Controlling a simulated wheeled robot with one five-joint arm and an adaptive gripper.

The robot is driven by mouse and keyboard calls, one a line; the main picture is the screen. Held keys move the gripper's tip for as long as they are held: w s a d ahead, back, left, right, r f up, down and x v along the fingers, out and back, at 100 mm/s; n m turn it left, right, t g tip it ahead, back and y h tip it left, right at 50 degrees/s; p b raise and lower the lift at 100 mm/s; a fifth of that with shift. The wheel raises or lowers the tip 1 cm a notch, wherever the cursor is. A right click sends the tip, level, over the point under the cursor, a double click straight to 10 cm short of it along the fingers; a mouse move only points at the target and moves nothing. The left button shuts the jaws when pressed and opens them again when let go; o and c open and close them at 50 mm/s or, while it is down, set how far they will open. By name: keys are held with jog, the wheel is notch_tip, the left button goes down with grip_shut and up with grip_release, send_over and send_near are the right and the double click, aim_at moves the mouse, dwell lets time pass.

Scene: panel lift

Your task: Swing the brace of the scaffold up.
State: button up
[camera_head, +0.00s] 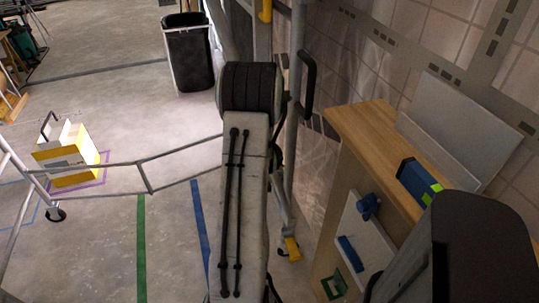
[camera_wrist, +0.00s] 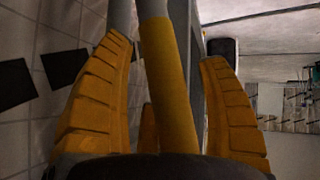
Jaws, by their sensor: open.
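The scaffold's grey tubes (camera_head: 180,153) run from a castored leg at the left towards the middle in the head view. A grey upright (camera_head: 295,100) stands behind my arm. In the wrist view, a grey tube with a yellow sleeve (camera_wrist: 170,90) passes between the fingers of my gripper (camera_wrist: 166,50); it seems to be the brace. The yellow fingers are open on either side of the sleeve, with visible gaps. A yellow piece (camera_head: 265,10) shows at the head view's top edge. My arm hides much of the middle, and I cannot clearly make out my gripper there.
A wooden cabinet (camera_head: 362,118) with a blue box (camera_head: 416,179) on top stands close at the right, by a tiled wall. A black bin (camera_head: 190,55) stands behind. A yellow-white box (camera_head: 75,163) sits on the floor at the left. The floor between is mostly clear.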

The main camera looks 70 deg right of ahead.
jog(key=shift+a, duration=0.1)
jog(key=v, duration=1.2)
dwell(0.4)
